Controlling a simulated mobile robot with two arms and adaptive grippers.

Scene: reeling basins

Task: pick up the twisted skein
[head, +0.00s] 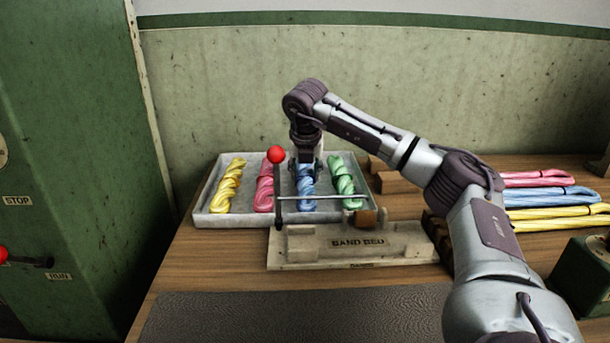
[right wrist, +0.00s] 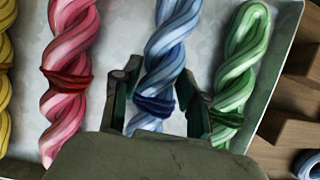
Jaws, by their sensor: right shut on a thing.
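Twisted skeins lie in a shallow grey tray (head: 232,220): yellow (head: 226,185), pink (head: 264,190), blue (head: 305,190) and green (head: 345,180). My right gripper (head: 305,168) points down into the tray at the blue skein. In the right wrist view the fingers of my right gripper (right wrist: 157,98) are on both sides of the blue twisted skein (right wrist: 168,50), near its dark blue band, and are shut on it. I cannot tell whether it is clear of the tray floor. The gripper's body hides its lower end. My left gripper is not in view.
A "BAND BED" fixture (head: 350,255) with a red-knobbed lever (head: 276,155) stands just in front of the tray. Straight pink, blue and yellow hanks (head: 550,196) lie at the right. A green machine (head: 70,200) stands left. A dark mat (head: 290,315) lies clear in front.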

